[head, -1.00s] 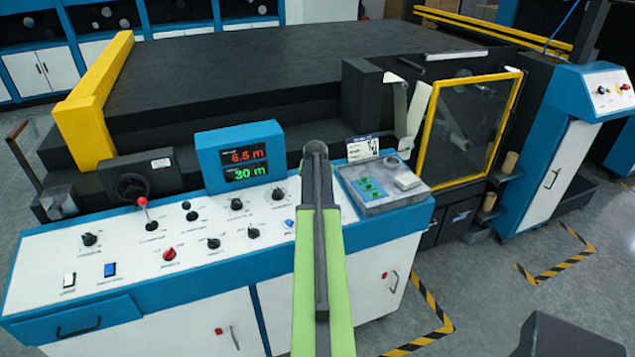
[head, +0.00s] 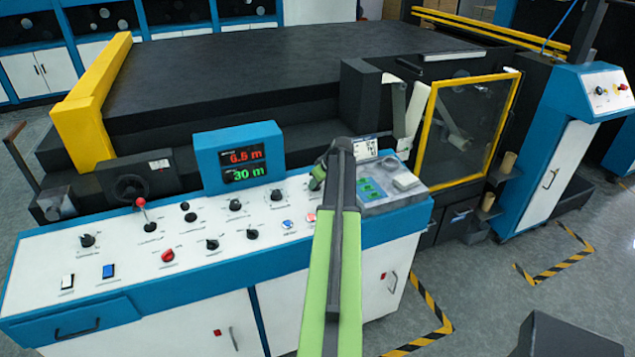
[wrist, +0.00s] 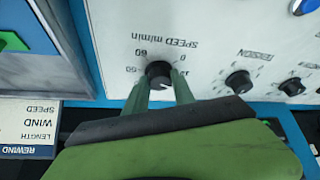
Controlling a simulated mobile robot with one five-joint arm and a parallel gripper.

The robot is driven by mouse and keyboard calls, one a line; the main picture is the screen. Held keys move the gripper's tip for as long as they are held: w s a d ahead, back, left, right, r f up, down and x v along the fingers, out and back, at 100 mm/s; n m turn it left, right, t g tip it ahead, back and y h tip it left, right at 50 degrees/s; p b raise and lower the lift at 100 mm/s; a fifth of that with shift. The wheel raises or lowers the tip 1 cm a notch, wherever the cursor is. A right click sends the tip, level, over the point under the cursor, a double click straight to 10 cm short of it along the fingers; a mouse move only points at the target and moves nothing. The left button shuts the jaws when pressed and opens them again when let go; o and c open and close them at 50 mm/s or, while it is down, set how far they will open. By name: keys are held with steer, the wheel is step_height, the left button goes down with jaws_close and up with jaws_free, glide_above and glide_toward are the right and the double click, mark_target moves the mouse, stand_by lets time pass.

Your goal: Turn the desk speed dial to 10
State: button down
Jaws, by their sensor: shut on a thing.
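The desk speed dial (wrist: 158,71) is a round black knob under upside-down "SPEED m/min" lettering in the wrist view. Printed numbers, including 60, 50 and 0, ring it; I cannot read where its pointer stands. My gripper (wrist: 160,84) has one green finger on each side of the knob and is shut on it. In the head view my gripper (head: 318,178) shows just left of my arm's end, at the right part of the white control desk (head: 130,262). The dial is hidden there by the gripper and arm.
A TENSION knob (wrist: 238,82) and another black knob sit beside the dial. The blue display (head: 240,157) reads 6.5 m in red and 30 m in green. A grey panel with green buttons (head: 371,189) lies close to the right of my arm.

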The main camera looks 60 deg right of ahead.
steer(key=shift+s+d+n+y, duration=0.1)
steer(key=shift+n+y, duration=0.3)
steer(key=shift+n, duration=0.7)
steer(key=shift+s+d+n+y, duration=0.1)
steer(key=shift+n+y, duration=0.3)
steer(key=shift+n, duration=0.7)
steer(key=shift+a, duration=0.1)
steer(key=c, duration=1.1)
jaws_free()
steer(key=shift+o, duration=0.2)
steer(key=shift+r, duration=0.1)
steer(key=d+p+v, duration=0.1)
steer(key=p+v, duration=1.4)
steer(key=v, duration=0.2)
steer(key=shift+a, duration=0.4)
